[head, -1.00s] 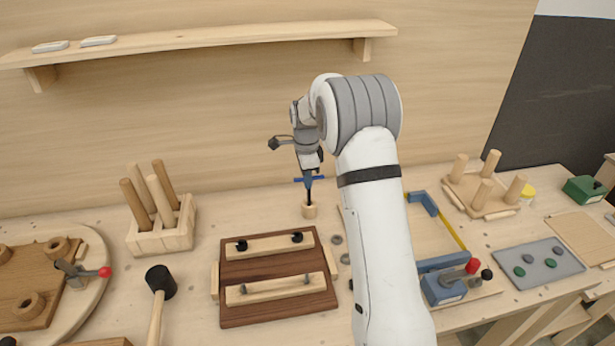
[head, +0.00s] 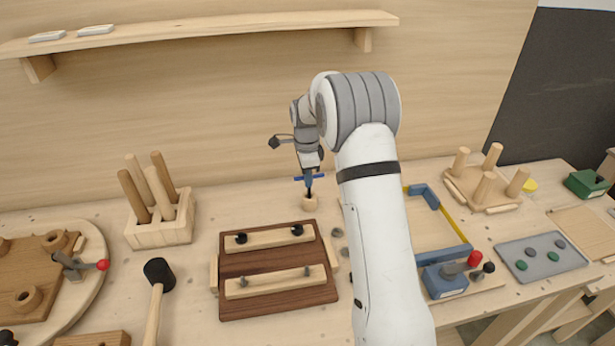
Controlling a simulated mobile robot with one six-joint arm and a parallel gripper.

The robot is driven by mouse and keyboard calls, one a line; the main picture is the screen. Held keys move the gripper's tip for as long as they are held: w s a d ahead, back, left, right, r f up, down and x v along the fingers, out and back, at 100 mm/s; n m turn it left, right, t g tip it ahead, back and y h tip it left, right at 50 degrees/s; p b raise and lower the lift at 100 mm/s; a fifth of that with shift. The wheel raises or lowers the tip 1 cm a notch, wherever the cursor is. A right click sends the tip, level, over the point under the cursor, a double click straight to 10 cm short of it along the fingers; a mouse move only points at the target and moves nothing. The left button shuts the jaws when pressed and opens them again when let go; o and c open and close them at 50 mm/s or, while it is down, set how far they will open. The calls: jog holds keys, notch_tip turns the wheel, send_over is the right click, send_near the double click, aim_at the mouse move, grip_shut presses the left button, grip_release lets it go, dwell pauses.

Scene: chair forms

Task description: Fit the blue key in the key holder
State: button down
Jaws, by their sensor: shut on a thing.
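The blue key (head: 309,178) has a blue crossbar handle and a dark shaft pointing down. My gripper (head: 309,172) is shut on its upper part, and the key hangs about upright. The key holder (head: 309,203) is a small round wooden block on the bench, directly below the key. The lower end of the dark shaft meets the top of the holder in the picture. I cannot tell whether the tip is inside the hole or just in front of or above it. The fingertips are small and partly hidden by the wrist.
A dark brown board (head: 275,305) with two light bars lies in front of the holder. A wooden block with dowels (head: 163,229) stands left. A mallet (head: 158,275) lies nearer. A blue clamp (head: 444,280) sits right of my arm. A shelf (head: 220,29) runs above.

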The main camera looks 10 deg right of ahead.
jog(key=shift+f, duration=0.3)
jog(key=c, duration=1.4)
grip_release()
jog(key=shift+r, duration=0.1)
notch_tip(320, 180, up, 8)
jog(key=shift+s+a+f+b, duration=0.1)
jog(key=shift+f+b, duration=0.05)
jog(key=shift+b, duration=0.7)
jog(key=s+r+n+t, duration=0.1)
jog(key=s+r+n, duration=0.6)
jog(key=s, duration=0.5)
jog(key=s+n+t, duration=0.2)
jog(key=s+n, duration=0.9)
jog(key=s, duration=1.4)
jog(key=shift+f, duration=0.45)
